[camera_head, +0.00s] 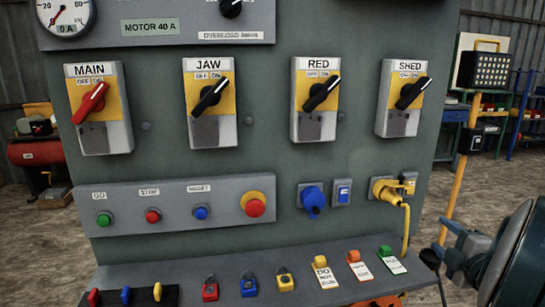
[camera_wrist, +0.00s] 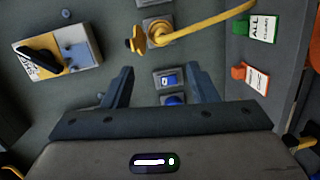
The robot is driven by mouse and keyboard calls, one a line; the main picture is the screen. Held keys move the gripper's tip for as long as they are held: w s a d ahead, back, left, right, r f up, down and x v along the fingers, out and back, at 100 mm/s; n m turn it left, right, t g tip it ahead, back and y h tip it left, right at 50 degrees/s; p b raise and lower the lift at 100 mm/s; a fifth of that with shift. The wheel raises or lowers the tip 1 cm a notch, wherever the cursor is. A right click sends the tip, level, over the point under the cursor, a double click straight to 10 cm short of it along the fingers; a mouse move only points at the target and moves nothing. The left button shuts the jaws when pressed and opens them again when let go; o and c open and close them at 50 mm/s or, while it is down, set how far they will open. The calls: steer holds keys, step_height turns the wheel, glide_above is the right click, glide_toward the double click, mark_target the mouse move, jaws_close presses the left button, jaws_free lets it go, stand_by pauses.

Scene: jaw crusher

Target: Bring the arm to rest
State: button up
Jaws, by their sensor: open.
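My gripper (camera_wrist: 160,80) shows in the wrist view with its two dark fingers spread apart and nothing between them. It faces the grey-green control panel (camera_head: 270,160). Past the fingertips are a blue switch (camera_wrist: 166,77) and, partly hidden behind the gripper body, a blue socket (camera_wrist: 173,99). The yellow plug (camera_wrist: 152,33) with its cable lies beyond the fingertips. No contact with the panel shows.
Rotary switches such as MAIN (camera_head: 92,108) and SHED (camera_head: 402,98) stick out of the panel. Below are a button box (camera_head: 175,212) and a ledge with padlocks and tags (camera_head: 320,270). The yellow cable (camera_head: 407,230) hangs at the right. A yellow lamp post (camera_head: 455,190) stands beyond.

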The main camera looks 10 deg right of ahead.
steer(key=w+a+r+m+g+h+p, duration=0.1)
steer(key=a+r+m+g+h+p, duration=0.4)
steer(key=a+m+p, duration=0.5)
steer(key=s+a+r+m+g+y+p, duration=0.1)
steer(key=s+a+m+g+y+p, duration=0.1)
steer(key=s+a, duration=0.5)
steer(key=s+a+r+m+g+y+p, duration=0.1)
steer(key=s+a+m+g+y+p, duration=0.2)
steer(key=s+a+g, duration=0.4)
steer(key=s+a+m+y, duration=0.1)
steer(key=a, duration=0.5)
steer(key=shift+s, duration=0.25)
